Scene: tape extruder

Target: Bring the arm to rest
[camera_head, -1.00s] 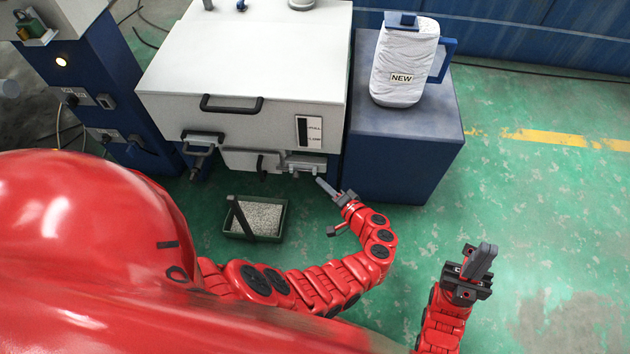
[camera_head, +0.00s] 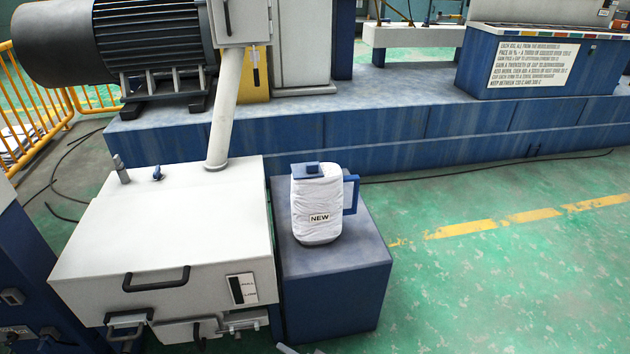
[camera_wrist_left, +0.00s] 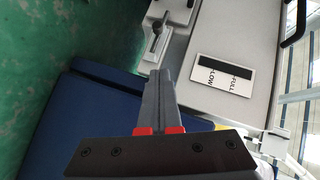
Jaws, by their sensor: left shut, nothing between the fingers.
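My left gripper (camera_wrist_left: 160,78) is shut and empty. In the left wrist view its two grey fingers lie together, pointing toward the light grey box (camera_wrist_left: 225,40). They appear apart from it, though the exact gap cannot be told. In the head view only a grey tip of the left gripper (camera_head: 286,349) shows at the bottom edge, just below and right of the latch on the box front. The rest of the left arm is out of that view. My right gripper is not in either current view.
The box (camera_head: 165,225) has a black handle and a level label. Right of it, a blue cabinet (camera_head: 335,285) bears a white jug (camera_head: 317,205) marked NEW. A long blue machine base (camera_head: 420,145) runs behind. Green floor (camera_head: 500,285) on the right is clear.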

